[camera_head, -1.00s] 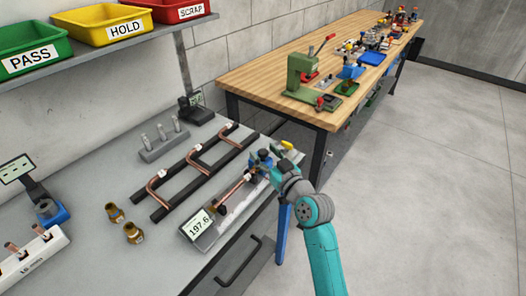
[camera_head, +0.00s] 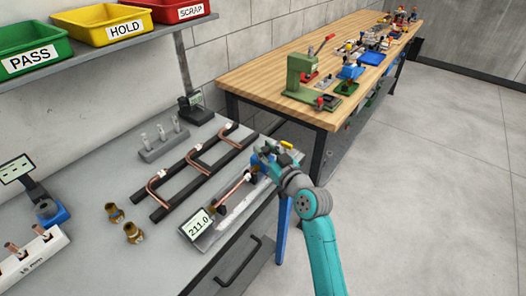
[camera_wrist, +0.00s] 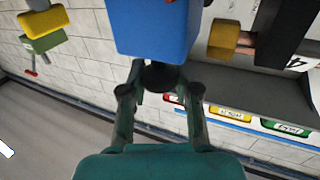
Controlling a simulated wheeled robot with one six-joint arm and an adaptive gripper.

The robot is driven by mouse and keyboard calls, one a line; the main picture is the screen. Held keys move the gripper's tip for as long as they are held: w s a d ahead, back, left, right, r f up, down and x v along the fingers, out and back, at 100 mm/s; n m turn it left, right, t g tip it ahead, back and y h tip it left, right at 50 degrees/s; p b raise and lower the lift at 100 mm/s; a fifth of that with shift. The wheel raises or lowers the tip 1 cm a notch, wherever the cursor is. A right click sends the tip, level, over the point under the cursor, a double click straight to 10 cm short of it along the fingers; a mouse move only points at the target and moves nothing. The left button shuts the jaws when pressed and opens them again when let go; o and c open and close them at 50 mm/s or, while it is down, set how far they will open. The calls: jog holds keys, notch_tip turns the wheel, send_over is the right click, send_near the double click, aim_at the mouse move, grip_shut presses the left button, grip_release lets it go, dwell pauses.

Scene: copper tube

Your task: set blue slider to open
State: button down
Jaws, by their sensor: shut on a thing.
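The blue slider (camera_head: 257,165) sits on the grey measuring rail (camera_head: 236,214), towards its far end. A copper tube (camera_head: 235,189) lies along the rail on the display side of the slider. The rail's display (camera_head: 198,225) reads 211.0. My gripper (camera_head: 266,152) is at the slider and partly covers it. In the wrist view the blue slider (camera_wrist: 153,28) fills the top middle, and my gripper (camera_wrist: 159,78) is shut on its dark knob (camera_wrist: 158,75). A yellow piece (camera_head: 286,145) shows at the far end of the rail.
A black rack (camera_head: 196,174) with bent copper tubes lies left of the rail. Brass fittings (camera_head: 133,232) stand at its near end. The wooden bench (camera_head: 262,84) with a green press (camera_head: 302,80) stands behind. Floor at right is clear.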

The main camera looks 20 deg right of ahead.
jog(key=w+d, duration=0.1)
jog(key=d, duration=0.1)
jog(key=w+d, duration=0.2)
jog(key=shift+w+d, duration=0.15)
jog(key=shift+d, duration=0.05)
jog(key=c, duration=0.8)
grip_release()
jog(key=v, duration=1.2)
jog(key=shift+f, duration=0.1)
